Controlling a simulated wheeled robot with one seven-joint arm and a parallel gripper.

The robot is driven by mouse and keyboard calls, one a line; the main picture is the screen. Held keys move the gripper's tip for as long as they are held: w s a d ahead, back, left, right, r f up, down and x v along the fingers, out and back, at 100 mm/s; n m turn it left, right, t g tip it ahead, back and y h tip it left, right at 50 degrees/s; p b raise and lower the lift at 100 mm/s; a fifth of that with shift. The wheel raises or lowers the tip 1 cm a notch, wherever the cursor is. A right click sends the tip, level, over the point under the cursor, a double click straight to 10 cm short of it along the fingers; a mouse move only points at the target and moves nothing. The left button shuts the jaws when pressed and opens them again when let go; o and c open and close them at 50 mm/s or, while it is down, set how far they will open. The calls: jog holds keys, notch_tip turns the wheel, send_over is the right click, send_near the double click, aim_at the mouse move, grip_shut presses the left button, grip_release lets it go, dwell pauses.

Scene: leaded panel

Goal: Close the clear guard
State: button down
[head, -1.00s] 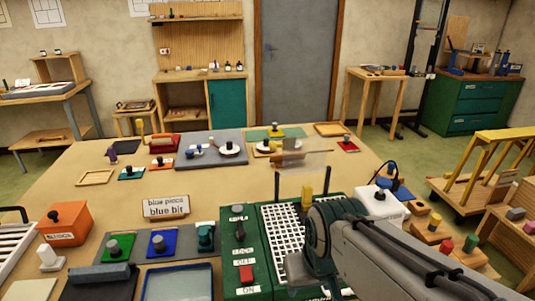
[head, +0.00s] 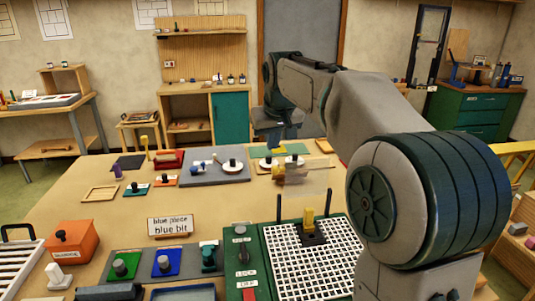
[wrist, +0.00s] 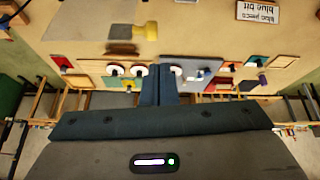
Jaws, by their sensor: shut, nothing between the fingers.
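The clear guard (head: 305,196) is a see-through pane standing raised between two dark posts at the back of the white-grid green machine (head: 318,262). In the wrist view the pane (wrist: 85,22) is faint, and the yellow handle (wrist: 147,31) sticks out near the top. My gripper (head: 281,142) is past the guard in the head view, above the far part of the table. Its fingers (wrist: 160,84) are together, empty and apart from the guard.
A yellow piece (head: 310,222) stands on a black pad on the grid. A grey tray (head: 214,173) with small items lies farther back. A label sign (head: 170,227) stands left of the machine. Bare tabletop (head: 225,210) lies between them.

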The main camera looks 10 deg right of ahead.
jog(key=w+f+p, duration=0.2)
jog(key=w+f, duration=0.5)
jog(key=w, duration=0.1)
jog(key=shift+s+d+f+p, duration=0.15)
jog(key=shift+s+p, duration=0.1)
jog(key=shift+s, duration=0.75)
jog(key=shift+s+d+f+p, duration=0.1)
jog(key=shift+s+d+p, duration=0.1)
jog(key=shift+s, duration=0.8)
jog(key=shift+s+d+f+t+b, duration=0.1)
jog(key=shift+t+b, duration=0.2)
jog(key=shift+b, duration=0.2)
